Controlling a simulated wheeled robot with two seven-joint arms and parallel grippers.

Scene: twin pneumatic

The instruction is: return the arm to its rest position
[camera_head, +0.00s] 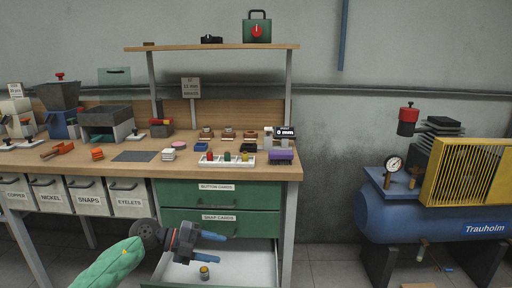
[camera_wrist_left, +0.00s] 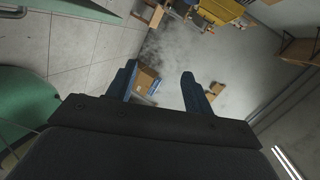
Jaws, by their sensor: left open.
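My left gripper (camera_head: 212,247) is at the lower left of the head view, in front of the workbench and over an open drawer (camera_head: 234,262). Its blue fingers are apart, with nothing between them. In the left wrist view the two fingers (camera_wrist_left: 165,85) also stand apart and empty, with the floor and wall behind. My left arm (camera_head: 112,264) has a green sleeve and comes in from the lower left. A small brass-coloured cylinder (camera_head: 204,272) with a dark top stands in the open drawer below the gripper, apart from it. My right gripper is not in view.
The workbench (camera_head: 270,172) carries presses, a white tray (camera_head: 222,162) and small parts. Closed green drawers (camera_head: 215,191) and labelled bins (camera_head: 88,197) sit below it. A blue compressor (camera_head: 400,215) with a yellow guard stands at the right. Floor (camera_head: 335,268) between bench and compressor is clear.

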